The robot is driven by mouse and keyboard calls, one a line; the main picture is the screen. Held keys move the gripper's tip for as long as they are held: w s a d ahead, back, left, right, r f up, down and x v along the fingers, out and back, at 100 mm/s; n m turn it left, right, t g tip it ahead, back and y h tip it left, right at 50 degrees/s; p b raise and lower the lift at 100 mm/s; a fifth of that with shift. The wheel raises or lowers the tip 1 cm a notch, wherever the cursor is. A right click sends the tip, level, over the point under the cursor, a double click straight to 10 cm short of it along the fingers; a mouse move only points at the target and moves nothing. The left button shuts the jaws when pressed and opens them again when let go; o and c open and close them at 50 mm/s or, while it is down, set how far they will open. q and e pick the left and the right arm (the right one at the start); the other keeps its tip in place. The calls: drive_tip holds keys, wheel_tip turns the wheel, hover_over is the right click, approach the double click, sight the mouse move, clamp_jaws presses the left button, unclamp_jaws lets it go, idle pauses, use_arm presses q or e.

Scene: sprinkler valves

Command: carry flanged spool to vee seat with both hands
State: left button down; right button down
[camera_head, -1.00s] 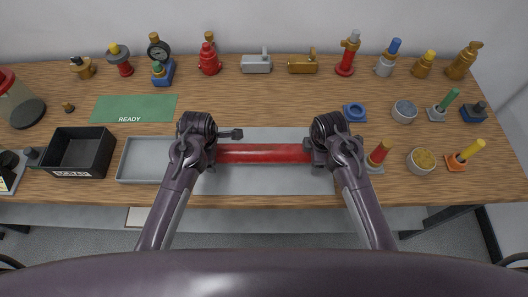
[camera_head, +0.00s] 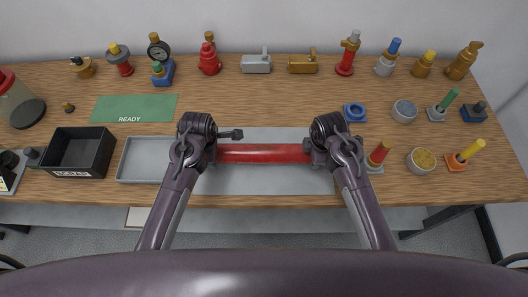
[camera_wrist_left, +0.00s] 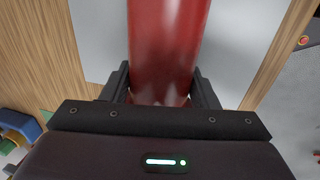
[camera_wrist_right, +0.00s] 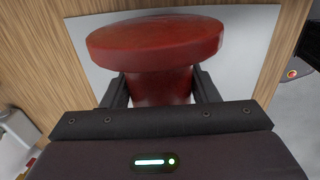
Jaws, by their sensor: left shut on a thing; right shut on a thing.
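The red flanged spool (camera_head: 263,153) lies level, left to right, between my two grippers over a pale grey plate (camera_head: 265,182). My left gripper (camera_head: 211,155) is shut around its left part; the red pipe (camera_wrist_left: 167,45) runs between the fingers in the left wrist view. My right gripper (camera_head: 318,154) is shut around its right part; in the right wrist view a wide round flange (camera_wrist_right: 155,42) stands just beyond the fingers. The grippers hide the spool's ends in the head view. I cannot make out the vee seat. Whether the spool touches the plate is unclear.
A grey tray (camera_head: 145,179) and a black scrap bin (camera_head: 103,155) stand left of my left arm. A red-topped fitting (camera_head: 379,154) is close to my right gripper. A green mat (camera_head: 105,107) lies back left. Several valves line the back edge. The wood behind the plate is clear.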

use_arm(q)
drive_tip(key=shift+w+r, duration=0.2)
use_arm(e)
drive_tip(key=shift+w+r, duration=0.15)
drive_tip(key=shift+r, duration=0.05)
